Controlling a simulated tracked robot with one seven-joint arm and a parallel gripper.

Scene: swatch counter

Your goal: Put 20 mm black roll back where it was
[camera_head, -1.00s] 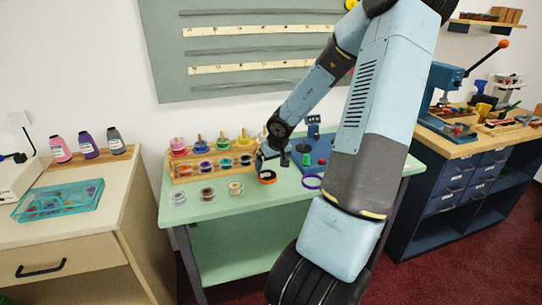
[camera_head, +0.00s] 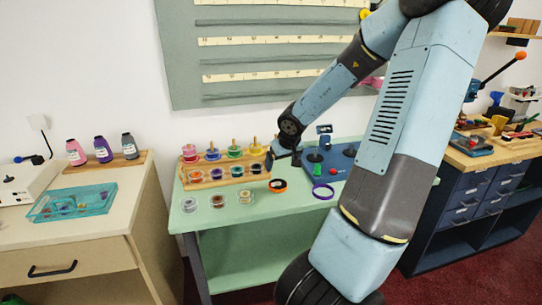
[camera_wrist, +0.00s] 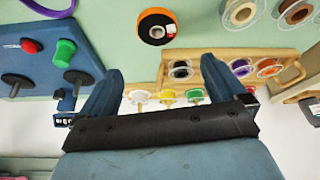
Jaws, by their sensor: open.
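In the head view my gripper (camera_head: 283,158) hangs above the counter's back part, between rack and blue board, partly hidden by my arm.
A purple ring (camera_head: 323,191) lies right of the roll. The blue board (camera_head: 325,172) carries posts and knobs. Several clear spools (camera_head: 217,201) stand at the front left. Pegs with coloured spools rise from the rack. The front middle of the counter (camera_head: 262,221) is clear.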

